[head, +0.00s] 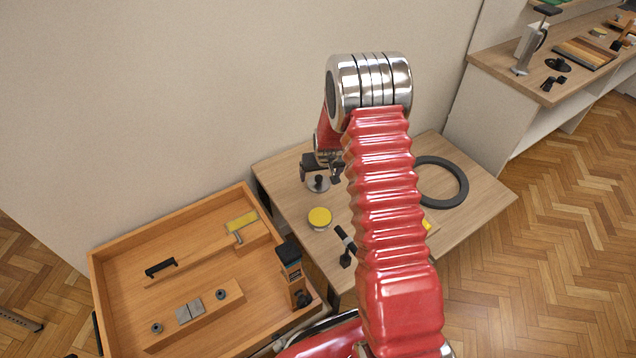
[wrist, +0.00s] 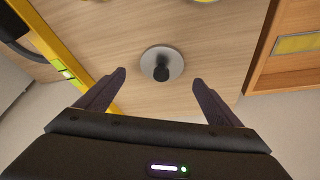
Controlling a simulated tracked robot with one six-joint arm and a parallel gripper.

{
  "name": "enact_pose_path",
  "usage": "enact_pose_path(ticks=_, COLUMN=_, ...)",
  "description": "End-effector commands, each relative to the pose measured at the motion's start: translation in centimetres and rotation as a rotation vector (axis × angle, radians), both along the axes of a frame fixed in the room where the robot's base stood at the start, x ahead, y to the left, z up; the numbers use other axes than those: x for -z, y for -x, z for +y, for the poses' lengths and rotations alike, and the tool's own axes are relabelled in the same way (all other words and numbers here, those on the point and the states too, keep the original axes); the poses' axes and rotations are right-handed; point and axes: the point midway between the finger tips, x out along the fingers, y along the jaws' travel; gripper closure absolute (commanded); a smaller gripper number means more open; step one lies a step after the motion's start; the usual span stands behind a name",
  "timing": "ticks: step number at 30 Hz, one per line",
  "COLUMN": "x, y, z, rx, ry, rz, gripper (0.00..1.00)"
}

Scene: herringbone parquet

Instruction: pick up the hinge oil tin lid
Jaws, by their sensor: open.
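The lid, a small grey metal disc with a black knob, lies flat on the wooden table. It shows in the wrist view (wrist: 148,58) just beyond and between the fingertips, and in the head view (head: 318,187) right under my gripper. My gripper (head: 321,175) is open and empty above the lid, near the wall end of the table. Its two dark fingers (wrist: 159,79) stand apart in the wrist view, with the knob roughly midway between them. I cannot tell the exact height gap.
The table (head: 290,185) also carries a yellow-topped round tin (head: 320,217), a black-handled tool (head: 345,245) and a dark ring (head: 463,187). A wooden tray (head: 98,275) with tools stands at left. A yellow bar (wrist: 58,45) runs beside my left finger in the wrist view.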

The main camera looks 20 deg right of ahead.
Motion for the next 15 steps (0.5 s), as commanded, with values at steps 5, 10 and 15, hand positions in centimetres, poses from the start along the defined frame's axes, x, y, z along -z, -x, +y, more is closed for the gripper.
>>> enact_pose_path(ticks=5, x=0.7, y=-0.3, z=0.0, rx=0.000, ry=0.000, rz=0.001, gripper=0.13)
enact_pose_path(ticks=10, x=2.2, y=-1.2, z=0.0, rx=-0.001, ry=0.000, rz=0.002, gripper=0.13)
enact_pose_path(ticks=15, x=3.9, y=-1.9, z=-0.1, rx=0.000, ry=0.000, rz=0.002, gripper=0.13)
